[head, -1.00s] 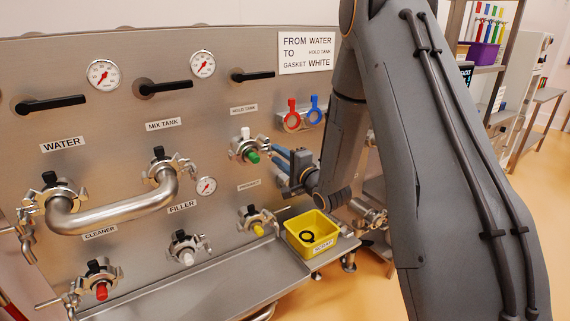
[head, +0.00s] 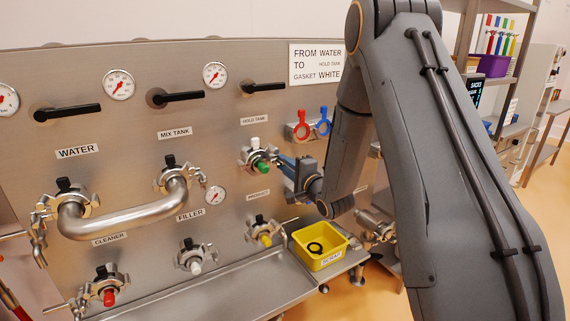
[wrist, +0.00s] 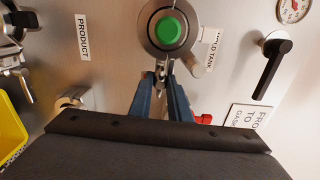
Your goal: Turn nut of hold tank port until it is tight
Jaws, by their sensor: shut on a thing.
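The hold tank port (head: 258,157) is on the steel panel under its HOLD TANK label, with a metal clamp around it and a green cap at its centre. In the wrist view the green cap (wrist: 170,30) faces me near the top. My gripper (wrist: 161,80) reaches the clamp's lower edge in that view, its two blue fingers closed on the small metal nut (wrist: 162,77). The fingers hide much of the nut. In the head view my gripper (head: 280,161) is at the right side of the port.
A bent steel pipe (head: 120,220) joins the WATER and MIX TANK ports. Red and blue ring tools (head: 312,125) hang right of the port. A yellow bin (head: 320,260) with a black ring stands below. A sign (head: 316,64) reads FROM WATER TO HOLD TANK, GASKET WHITE.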

